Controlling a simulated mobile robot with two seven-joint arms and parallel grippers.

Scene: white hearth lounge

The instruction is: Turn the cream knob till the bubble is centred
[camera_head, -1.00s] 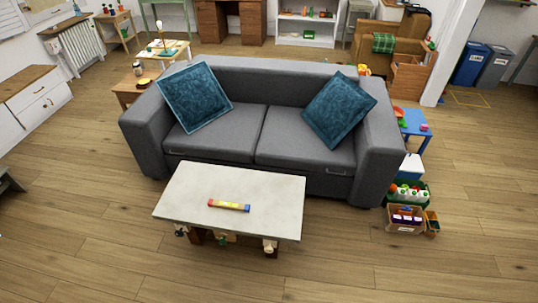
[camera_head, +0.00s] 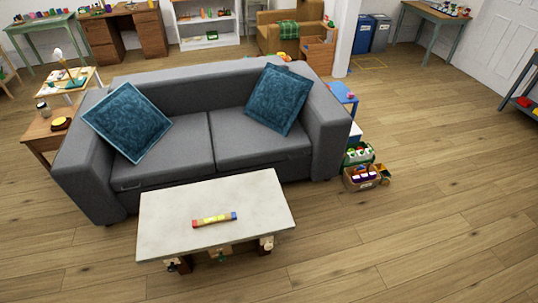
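A small spirit level (camera_head: 214,220) lies on the pale top of a low table (camera_head: 250,195) in front of the sofa. It has a yellow middle, one red end and one blue end. Its bubble is too small to make out. Under the table's front edge are dark legs and small fittings. A pale cream fitting (camera_head: 266,243) shows at the right front leg; I cannot tell for sure that it is the cream knob. Neither of my grippers is in view.
A grey sofa (camera_head: 215,145) with two teal cushions stands just behind the table. Crates of bottles and boxes (camera_head: 362,178) sit on the floor right of the sofa. A side table (camera_head: 45,135) stands at the left. Wooden floor is open in front and at right.

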